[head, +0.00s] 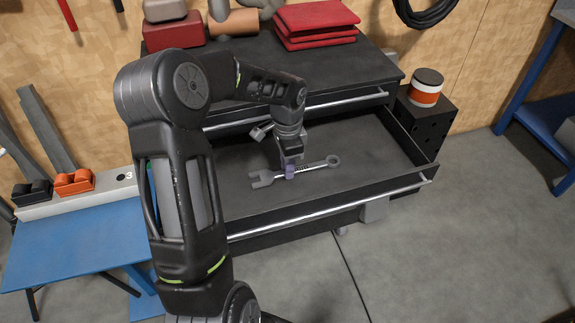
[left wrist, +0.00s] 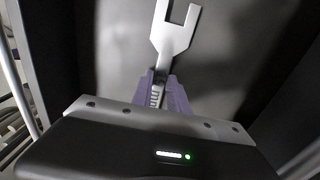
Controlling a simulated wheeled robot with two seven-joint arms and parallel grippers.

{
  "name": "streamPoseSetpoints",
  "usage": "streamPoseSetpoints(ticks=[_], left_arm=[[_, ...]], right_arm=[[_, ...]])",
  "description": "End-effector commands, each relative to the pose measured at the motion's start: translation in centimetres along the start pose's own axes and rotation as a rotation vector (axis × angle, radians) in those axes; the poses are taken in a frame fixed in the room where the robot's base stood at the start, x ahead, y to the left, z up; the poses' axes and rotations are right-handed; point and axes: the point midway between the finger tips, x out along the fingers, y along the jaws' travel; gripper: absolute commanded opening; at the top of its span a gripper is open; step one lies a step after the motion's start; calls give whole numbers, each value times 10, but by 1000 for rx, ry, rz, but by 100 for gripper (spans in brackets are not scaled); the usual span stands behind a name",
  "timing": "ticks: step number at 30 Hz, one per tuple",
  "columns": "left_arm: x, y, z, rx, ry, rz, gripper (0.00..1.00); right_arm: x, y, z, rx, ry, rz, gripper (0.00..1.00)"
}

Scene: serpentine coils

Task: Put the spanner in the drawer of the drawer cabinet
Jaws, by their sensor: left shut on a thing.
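The grey spanner (head: 318,167) is over the open drawer (head: 375,165) of the dark drawer cabinet (head: 345,67). Its open-jaw end points left and its ring end points right in the head view. My left gripper (head: 290,172) is shut on the middle of the spanner's handle, with purple fingertips on either side. In the left wrist view the spanner's (left wrist: 174,35) forked end sticks out past the fingers (left wrist: 162,95). The dark drawer floor lies beneath; I cannot tell whether the spanner touches it. My right gripper is not in view.
Red folded cloths (head: 316,22) and a red box (head: 174,32) sit on the cabinet top. An orange and white tin (head: 426,88) stands on a black block to the right. A blue table (head: 75,245) is at the left. The drawer's right part is empty.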

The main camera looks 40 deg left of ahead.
Motion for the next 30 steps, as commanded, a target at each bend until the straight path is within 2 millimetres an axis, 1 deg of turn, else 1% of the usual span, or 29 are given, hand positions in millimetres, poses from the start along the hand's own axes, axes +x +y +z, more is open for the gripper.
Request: streamPoseSetpoints(ticks=[11, 12, 19, 20, 27, 30], left_arm=[[5, 0, 0, 0, 1, -1, 0], [6, 0, 0, 0, 1, -1, 20], [5, 0, 0, -1, 0, 0, 39], [5, 0, 0, -1, 0, 0, 41], [4, 0, 0, -1, 0, 0, 41], [0, 0, 0, -1, 1, -1, 41]], right_arm=[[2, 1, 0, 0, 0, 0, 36], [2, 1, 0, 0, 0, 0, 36], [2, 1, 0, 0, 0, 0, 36], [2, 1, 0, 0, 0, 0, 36], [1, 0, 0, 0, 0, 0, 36], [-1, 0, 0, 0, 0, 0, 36]])
